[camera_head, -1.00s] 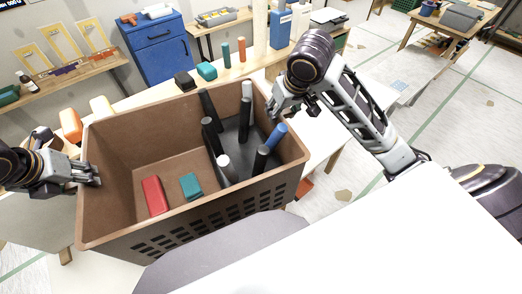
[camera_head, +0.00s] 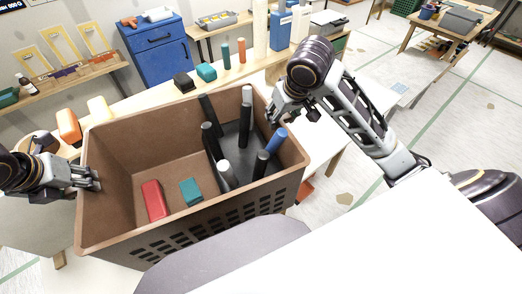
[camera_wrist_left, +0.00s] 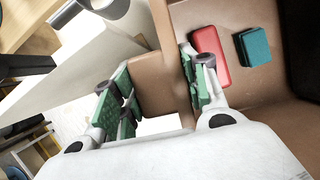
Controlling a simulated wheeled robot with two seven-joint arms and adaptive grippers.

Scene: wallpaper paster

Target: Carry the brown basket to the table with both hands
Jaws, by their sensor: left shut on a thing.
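The brown basket (camera_head: 150,118) is in front of me in the head view, with slotted holes in its near side. It holds a red block (camera_head: 154,200), a teal block (camera_head: 191,191) and several dark, white and blue-ended cylinders standing in a dark holder (camera_head: 237,134). My left gripper (camera_head: 90,178) is shut on the basket's left wall. The left wrist view shows the wall (camera_wrist_left: 160,85) between its green-padded fingers (camera_wrist_left: 160,98). My right gripper (camera_head: 276,108) is at the basket's right rim; its fingers are partly hidden, so its grip is unclear.
Behind the basket, a wooden table (camera_head: 140,97) bears a black block (camera_head: 184,82), a teal block (camera_head: 206,72) and upright cylinders. A blue cabinet (camera_head: 160,55) stands behind it. Orange (camera_head: 68,126) and cream objects are near the basket's left side. Open floor (camera_head: 430,125) lies to the right.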

